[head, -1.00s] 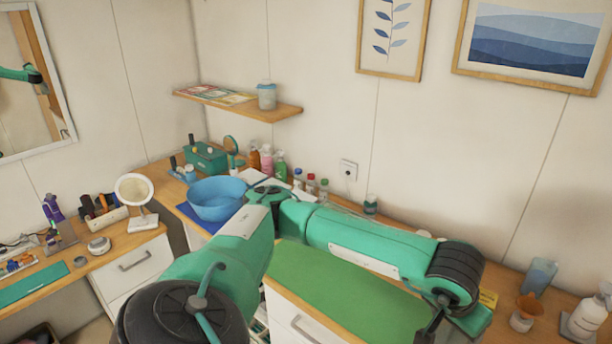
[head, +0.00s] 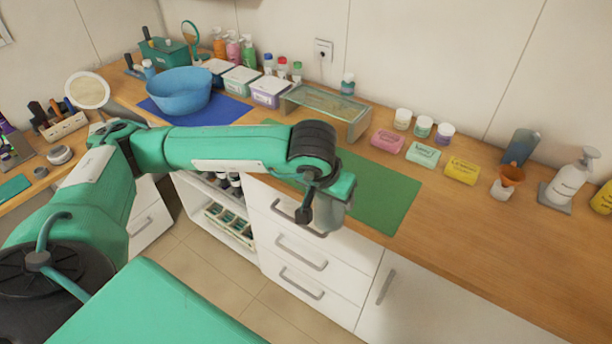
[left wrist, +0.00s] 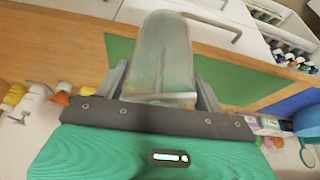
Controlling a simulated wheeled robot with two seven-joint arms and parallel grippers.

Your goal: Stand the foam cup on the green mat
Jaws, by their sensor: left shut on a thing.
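The foam cup (left wrist: 165,50), a pale translucent tapered cup, is held between the fingers of my left gripper (left wrist: 160,88) in the left wrist view. In the head view my left gripper (head: 322,212) hangs over the front edge of the green mat (head: 378,195), and the cup is largely hidden by the gripper there. The mat lies flat on the wooden counter and is partly covered by my forearm; its visible part is bare. It also shows behind the cup in the left wrist view (left wrist: 225,78). I cannot tell the gap between cup and mat. My right gripper is out of view.
A glass-topped stand (head: 325,108) is behind the mat. Pink (head: 387,141), mint (head: 422,154) and yellow (head: 462,170) boxes and small jars are to its right. A blue bowl (head: 180,90) sits on a blue mat at left. The right front counter is clear.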

